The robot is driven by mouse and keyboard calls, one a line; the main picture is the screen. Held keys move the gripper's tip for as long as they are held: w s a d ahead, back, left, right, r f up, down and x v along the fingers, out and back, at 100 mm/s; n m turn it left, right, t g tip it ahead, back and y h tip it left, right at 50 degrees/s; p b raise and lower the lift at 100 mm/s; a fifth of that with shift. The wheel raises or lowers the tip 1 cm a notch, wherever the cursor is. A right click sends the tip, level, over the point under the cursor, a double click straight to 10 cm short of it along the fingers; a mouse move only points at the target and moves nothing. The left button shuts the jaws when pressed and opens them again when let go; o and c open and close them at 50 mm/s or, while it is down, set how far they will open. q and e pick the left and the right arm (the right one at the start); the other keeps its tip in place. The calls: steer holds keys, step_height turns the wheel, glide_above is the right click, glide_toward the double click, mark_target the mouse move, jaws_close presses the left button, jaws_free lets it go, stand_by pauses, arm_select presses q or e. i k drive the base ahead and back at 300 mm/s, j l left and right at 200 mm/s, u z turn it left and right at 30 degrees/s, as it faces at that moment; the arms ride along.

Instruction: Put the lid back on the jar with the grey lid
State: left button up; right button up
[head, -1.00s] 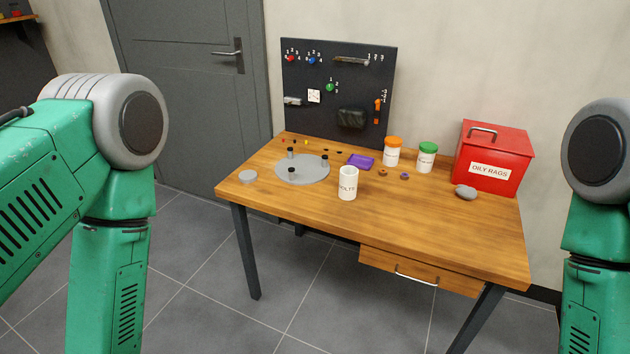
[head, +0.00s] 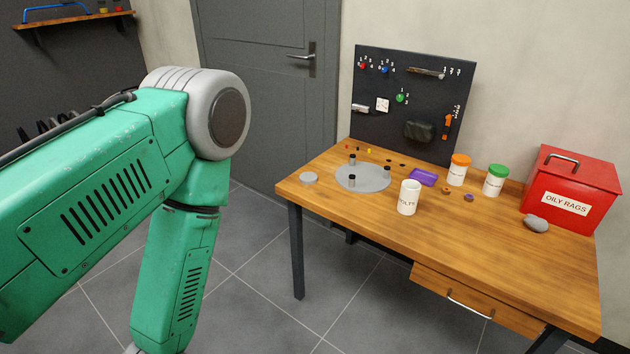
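The open white jar (head: 408,198) stands upright without a lid near the middle of the wooden table; its label is only partly readable. A flat grey lid (head: 309,177) lies on the table's left end, to the left of the round grey plate. My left arm fills the left of the head view, but its gripper is below the frame. My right arm and gripper are not in view.
The wooden table (head: 480,255) also holds a grey disc (head: 350,182) with black pegs, a purple tray (head: 423,177), an orange-lidded jar (head: 458,172), a green-lidded jar (head: 495,181), a grey lump (head: 536,224) and a red bin (head: 571,195). A black pegboard (head: 412,110) stands behind.

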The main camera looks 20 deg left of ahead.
mark_target(410, 192)
steer(key=j+z, duration=0.1)
steer(key=z, duration=0.5)
steer(key=i+j+z, duration=0.2)
steer(key=j+z, duration=0.3)
steer(key=j, duration=0.5)
steer(key=j+z, duration=0.5)
steer(key=j, duration=1.9)
